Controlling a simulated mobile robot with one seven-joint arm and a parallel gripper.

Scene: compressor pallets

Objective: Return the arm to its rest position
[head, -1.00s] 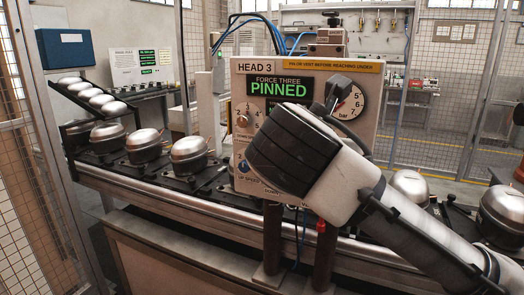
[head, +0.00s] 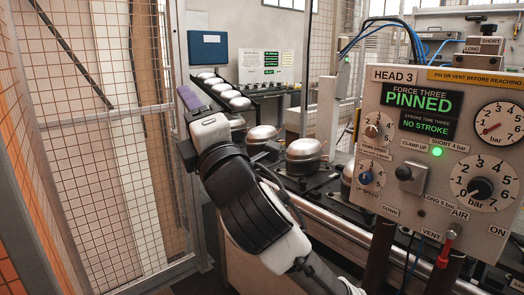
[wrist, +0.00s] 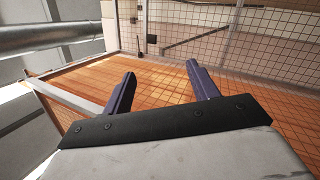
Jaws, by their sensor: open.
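My gripper (head: 188,98) is raised in the head view, left of the HEAD 3 panel and in front of the conveyor's left end. In the wrist view my gripper (wrist: 160,85) shows two purple fingers spread wide with nothing between them. My arm reaches up from the bottom of the head view, its dark wrist joint bent. The HEAD 3 panel (head: 450,140) stands at the right, its display reading PINNED and NO STROKE, with a green lamp lit. My gripper is apart from the panel.
Silver compressor domes (head: 303,155) stand on the conveyor (head: 335,225) behind my arm. A mesh fence (head: 100,140) stands at the left. A blue box (head: 207,50) hangs on the back wall. The wrist view shows mesh fencing (wrist: 270,50) beyond the fingers.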

